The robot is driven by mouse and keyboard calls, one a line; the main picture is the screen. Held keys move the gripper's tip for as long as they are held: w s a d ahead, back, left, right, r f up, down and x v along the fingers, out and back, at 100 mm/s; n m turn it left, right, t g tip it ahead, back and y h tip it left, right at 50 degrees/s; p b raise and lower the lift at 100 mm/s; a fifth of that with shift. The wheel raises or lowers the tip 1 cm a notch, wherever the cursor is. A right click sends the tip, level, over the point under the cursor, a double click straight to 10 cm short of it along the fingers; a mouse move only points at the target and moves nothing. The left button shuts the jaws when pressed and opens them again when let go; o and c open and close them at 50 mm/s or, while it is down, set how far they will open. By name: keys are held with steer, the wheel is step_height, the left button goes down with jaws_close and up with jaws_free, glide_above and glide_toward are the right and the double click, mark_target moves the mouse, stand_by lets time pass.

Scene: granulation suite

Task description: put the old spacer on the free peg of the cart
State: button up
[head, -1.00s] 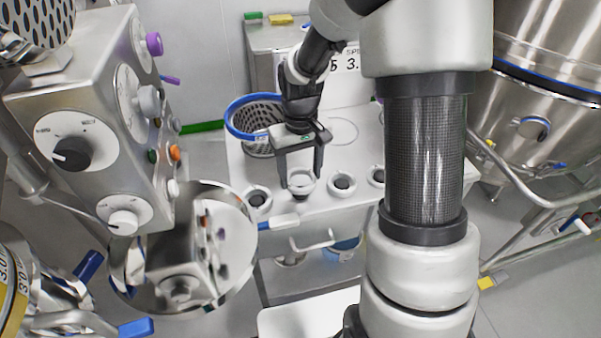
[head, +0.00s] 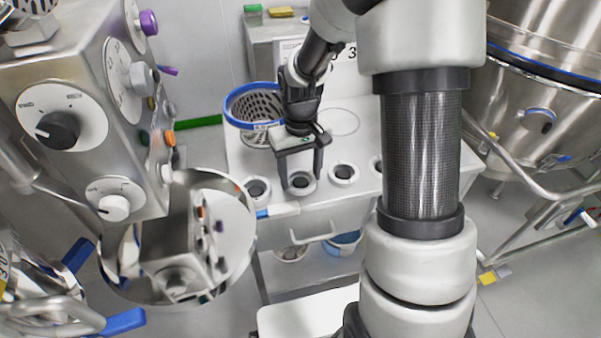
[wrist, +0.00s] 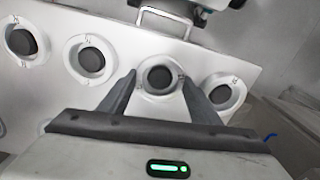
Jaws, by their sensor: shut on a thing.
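The old spacer (head: 303,193), a pale thick ring, is between the fingers of my gripper (head: 302,181) at the front of the white cart (head: 355,150). In the wrist view the spacer (wrist: 160,94) surrounds a dark round peg top (wrist: 160,76), and my fingers (wrist: 159,78) hold it from both sides. It looks level and low around the peg; whether it touches the cart top is hidden. Similar pale rings with dark centres stand in the same row, one to the left (head: 257,188) and others to the right (head: 343,173).
A perforated basket with a blue rim (head: 254,104) stands on the cart behind my gripper. A control box with knobs (head: 75,120) and a round shiny pan (head: 225,225) are close on the left. A large steel vessel (head: 545,90) is on the right. A handle (head: 312,236) sticks out at the cart's front.

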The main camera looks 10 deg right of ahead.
mark_target(301, 182)
steer(key=o, duration=1.2)
step_height(301, 182, up, 18)
steer(key=p, duration=0.3)
steer(key=shift+f, duration=0.25)
